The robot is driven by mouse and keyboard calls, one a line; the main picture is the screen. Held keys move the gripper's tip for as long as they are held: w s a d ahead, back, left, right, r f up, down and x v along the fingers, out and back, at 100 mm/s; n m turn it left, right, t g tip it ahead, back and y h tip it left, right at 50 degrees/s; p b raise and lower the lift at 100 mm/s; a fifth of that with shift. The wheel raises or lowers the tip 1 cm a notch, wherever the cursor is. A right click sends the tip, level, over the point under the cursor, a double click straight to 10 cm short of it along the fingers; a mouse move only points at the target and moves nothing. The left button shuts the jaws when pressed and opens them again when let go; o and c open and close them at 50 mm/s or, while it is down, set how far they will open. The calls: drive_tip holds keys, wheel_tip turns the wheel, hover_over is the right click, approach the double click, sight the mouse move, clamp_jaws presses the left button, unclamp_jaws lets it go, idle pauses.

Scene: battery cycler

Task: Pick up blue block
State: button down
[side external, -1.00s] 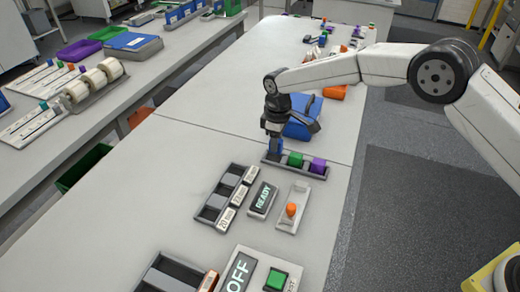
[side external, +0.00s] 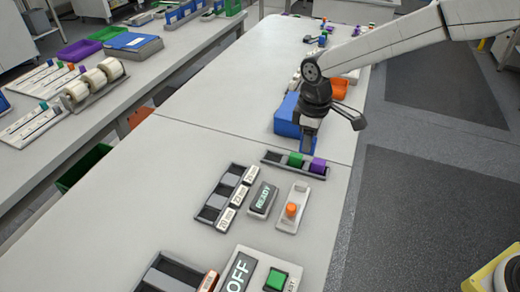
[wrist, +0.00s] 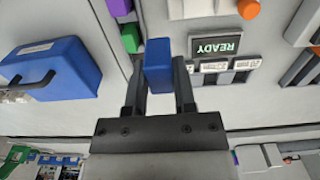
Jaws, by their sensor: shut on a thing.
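My gripper (side external: 311,128) is raised above the table, over the right part of the dark block tray (side external: 273,157). It is shut on the blue block (side external: 308,143), which hangs below it clear of the tray. In the wrist view the blue block (wrist: 158,62) stands between the two fingers of my gripper (wrist: 159,82). The green block (side external: 295,159) and the purple block (side external: 318,165) sit in the tray. The tray's left place is empty.
A blue box with a handle (wrist: 50,70) stands close behind my gripper. In front of the tray are a READY display (side external: 263,198), a light panel with an orange knob (side external: 291,210) and a slotted dark rack (side external: 222,205). The table left of the tray is clear.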

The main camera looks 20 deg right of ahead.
drive_tip(key=shift+s+d+r, duration=0.2)
drive_tip(key=shift+s+r, duration=0.1)
drive_tip(key=shift+s, duration=0.35)
drive_tip(key=shift+s+d+r, duration=0.15)
drive_tip(key=shift+s+r, duration=0.15)
drive_tip(key=shift+s, duration=0.3)
drive_tip(key=s+a+f, duration=0.2)
drive_tip(key=a+f, duration=0.2)
drive_tip(key=f, duration=0.1)
drive_tip(key=shift+a, duration=0.35)
drive_tip(key=shift+f, duration=0.15)
drive_tip(key=shift+f, duration=3.1)
drive_tip(key=shift+f, duration=0.2)
